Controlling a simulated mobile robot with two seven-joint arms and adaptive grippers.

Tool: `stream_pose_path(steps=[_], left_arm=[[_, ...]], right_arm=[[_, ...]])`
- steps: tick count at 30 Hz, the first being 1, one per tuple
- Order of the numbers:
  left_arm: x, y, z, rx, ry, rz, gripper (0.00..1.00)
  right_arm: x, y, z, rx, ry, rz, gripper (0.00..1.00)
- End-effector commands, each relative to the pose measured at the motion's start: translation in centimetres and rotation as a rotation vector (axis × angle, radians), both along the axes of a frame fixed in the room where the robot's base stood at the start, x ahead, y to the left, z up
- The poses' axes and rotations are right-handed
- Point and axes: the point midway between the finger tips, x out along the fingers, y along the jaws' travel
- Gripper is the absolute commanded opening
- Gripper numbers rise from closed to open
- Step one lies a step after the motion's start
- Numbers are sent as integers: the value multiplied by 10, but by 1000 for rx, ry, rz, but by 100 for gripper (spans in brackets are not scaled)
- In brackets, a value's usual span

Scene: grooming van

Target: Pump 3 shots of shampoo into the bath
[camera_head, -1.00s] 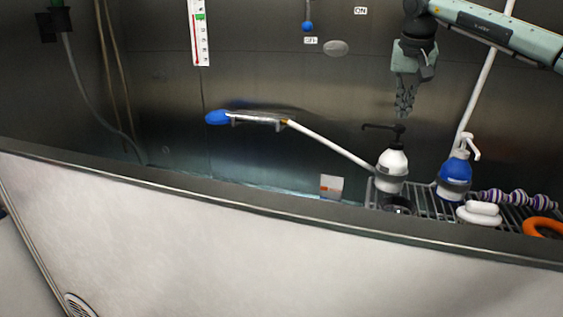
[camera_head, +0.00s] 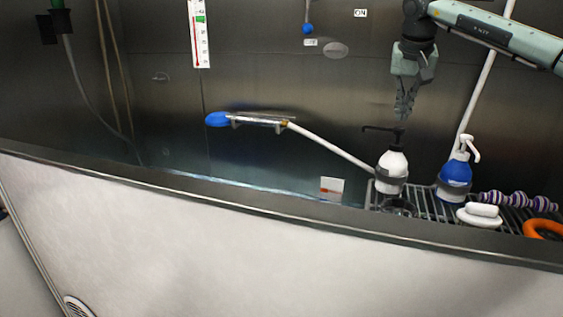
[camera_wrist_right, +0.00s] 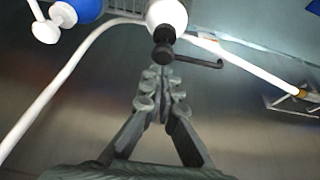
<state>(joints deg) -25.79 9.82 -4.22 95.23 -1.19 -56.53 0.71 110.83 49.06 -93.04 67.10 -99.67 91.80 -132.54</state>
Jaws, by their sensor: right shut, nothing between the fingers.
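A white pump bottle with a black pump head (camera_head: 393,170) stands upright on the wire rack. A blue pump bottle with a white pump head (camera_head: 455,178) stands to its right. Which one is shampoo I cannot tell. My right gripper (camera_head: 404,110) is shut and empty, pointing down above the black pump head with a small gap. In the right wrist view the shut fingers (camera_wrist_right: 163,80) point toward the black pump (camera_wrist_right: 165,50). The bath (camera_head: 270,184) is largely hidden behind its front wall. My left gripper is not in view.
The wire rack (camera_head: 427,202) also holds a white soap-like item (camera_head: 478,214), a striped toy (camera_head: 515,200) and an orange ring (camera_head: 543,229). A blue-headed sprayer (camera_head: 218,119) with a white hose is on the back wall. The bath's front rim (camera_head: 200,198) crosses the view.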

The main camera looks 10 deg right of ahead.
Motion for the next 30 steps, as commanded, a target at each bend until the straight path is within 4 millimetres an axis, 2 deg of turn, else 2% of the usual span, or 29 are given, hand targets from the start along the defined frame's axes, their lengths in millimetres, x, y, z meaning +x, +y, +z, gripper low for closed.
stream_pose_path(steps=[13, 30], left_arm=[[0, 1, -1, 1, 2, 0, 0], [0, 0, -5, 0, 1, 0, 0]], right_arm=[[0, 0, -1, 0, 0, 0, 0], [0, 0, -21, 0, 1, 0, 0]])
